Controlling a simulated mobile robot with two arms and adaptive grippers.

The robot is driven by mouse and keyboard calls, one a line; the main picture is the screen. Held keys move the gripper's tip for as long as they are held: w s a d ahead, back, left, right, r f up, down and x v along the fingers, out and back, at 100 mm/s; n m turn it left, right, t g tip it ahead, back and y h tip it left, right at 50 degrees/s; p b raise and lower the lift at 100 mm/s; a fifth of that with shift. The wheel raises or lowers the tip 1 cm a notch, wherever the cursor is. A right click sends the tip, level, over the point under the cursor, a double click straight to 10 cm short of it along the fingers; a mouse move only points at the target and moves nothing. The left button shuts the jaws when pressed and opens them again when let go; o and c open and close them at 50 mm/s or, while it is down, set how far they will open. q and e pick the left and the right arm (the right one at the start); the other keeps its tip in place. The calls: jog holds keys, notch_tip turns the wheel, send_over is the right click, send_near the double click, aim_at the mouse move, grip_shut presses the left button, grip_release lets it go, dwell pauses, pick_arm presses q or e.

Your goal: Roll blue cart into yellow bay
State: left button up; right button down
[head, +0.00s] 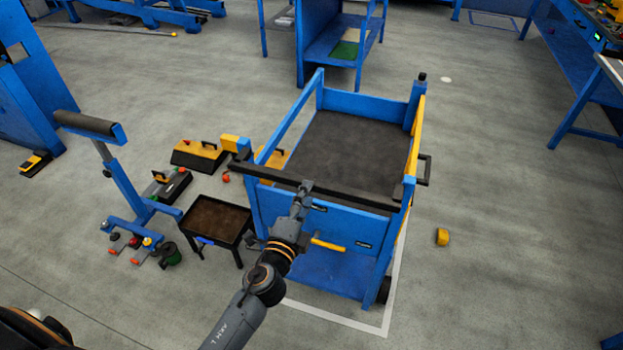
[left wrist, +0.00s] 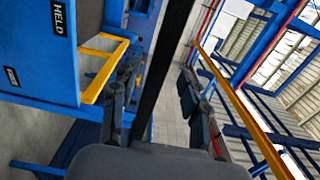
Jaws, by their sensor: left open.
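The blue cart (head: 322,232) stands in the middle of the head view, with a dark top tray (head: 345,145) and a black push bar (head: 268,174) along its near side. My left gripper (head: 304,190) is at the middle of this bar. In the left wrist view the dark bar (left wrist: 170,65) runs between the two spread fingers of the left gripper (left wrist: 157,82), which is open around it. I cannot tell whether the fingers touch the bar. The cart's blue panel (left wrist: 40,50) and a yellow handle (left wrist: 103,72) show beside it. No yellow bay is recognisable. My right gripper is not in view.
White floor lines (head: 345,322) run beside and in front of the cart. A low black tray stand (head: 215,218) and a blue roller stand (head: 125,180) are left of it. A small yellow block (head: 442,237) lies to the right. Blue benches (head: 570,50) stand at the back right; the right floor is mostly clear.

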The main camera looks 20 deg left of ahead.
pick_arm(q)
jog(key=shift+w+d, duration=0.1)
jog(key=shift+w, duration=2.3)
grip_shut()
